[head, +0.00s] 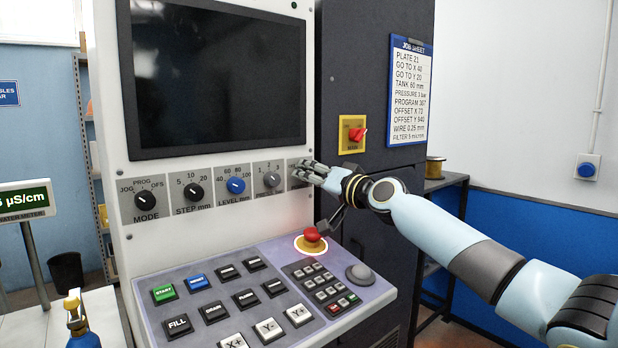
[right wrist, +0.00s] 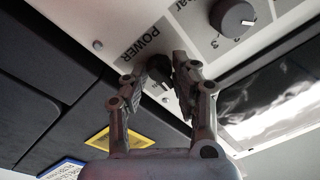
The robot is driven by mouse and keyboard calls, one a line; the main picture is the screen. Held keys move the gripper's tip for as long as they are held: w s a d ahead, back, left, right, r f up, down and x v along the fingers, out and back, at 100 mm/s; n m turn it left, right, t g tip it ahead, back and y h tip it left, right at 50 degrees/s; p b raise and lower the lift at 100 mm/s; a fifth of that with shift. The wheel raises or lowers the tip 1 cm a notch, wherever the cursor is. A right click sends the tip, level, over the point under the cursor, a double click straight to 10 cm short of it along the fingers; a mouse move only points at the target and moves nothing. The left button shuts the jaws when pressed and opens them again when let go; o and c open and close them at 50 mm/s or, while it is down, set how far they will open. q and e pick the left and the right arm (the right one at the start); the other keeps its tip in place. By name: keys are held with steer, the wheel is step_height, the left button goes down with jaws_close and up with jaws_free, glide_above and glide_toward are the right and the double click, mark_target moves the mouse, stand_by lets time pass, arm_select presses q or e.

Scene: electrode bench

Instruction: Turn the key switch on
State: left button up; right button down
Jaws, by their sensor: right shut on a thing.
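The key switch (right wrist: 159,70) is a small dark knob on a grey plate marked POWER in the right wrist view. My right gripper (right wrist: 161,62) has its two fingers on either side of it and is shut on it. In the head view my right gripper (head: 304,172) reaches in from the right to the right end of the knob row and hides the key switch there. The angle of the key is hard to make out. My left gripper is in neither view.
Left of the switch are the pressure knob (head: 271,180), the blue level knob (head: 236,185), and the step (head: 194,191) and mode (head: 146,200) knobs. A red emergency button (head: 312,235) stands below, on the sloping keypad. A dark screen (head: 218,75) is above. A red rotary switch (head: 356,134) is close above my right wrist.

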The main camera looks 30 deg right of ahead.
steer(key=m+p, duration=0.2)
steer(key=m, duration=0.6)
steer(key=shift+f+h, duration=0.1)
steer(key=shift+h, duration=0.2)
steer(key=shift+m, duration=0.4)
steer(key=c, duration=1.1)
jaws_free()
steer(key=shift+o, duration=0.2)
steer(key=s, duration=0.7)
steer(key=shift+s+d+f, duration=0.25)
steer(key=shift+d, duration=0.05)
steer(key=shift+f, duration=0.1)
